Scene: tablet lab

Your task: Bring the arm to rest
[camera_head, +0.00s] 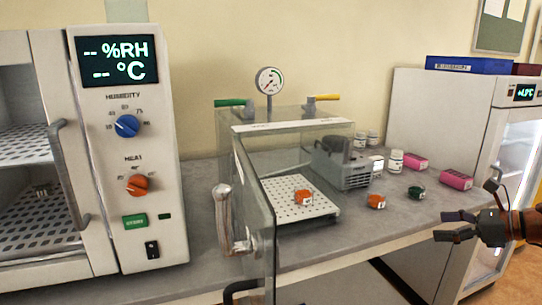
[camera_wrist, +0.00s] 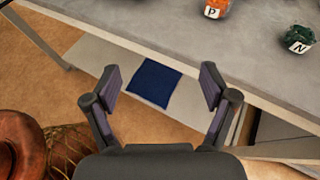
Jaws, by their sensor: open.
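My gripper (camera_head: 455,227) is at the right of the head view, in front of the bench's front edge and clear of it. Its fingers point left and stand apart with nothing between them. In the wrist view the gripper (camera_wrist: 160,90) is also open and empty. Beyond the fingers, a dark blue flat square (camera_wrist: 153,83) lies on a pale surface below the bench top.
An orange jar (camera_head: 376,201) and a green jar (camera_head: 416,192) stand on the bench (camera_head: 345,235) near my gripper. A glass-walled chamber (camera_head: 262,230) has its door swung open toward the front. A white fridge (camera_head: 440,130) stands at right.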

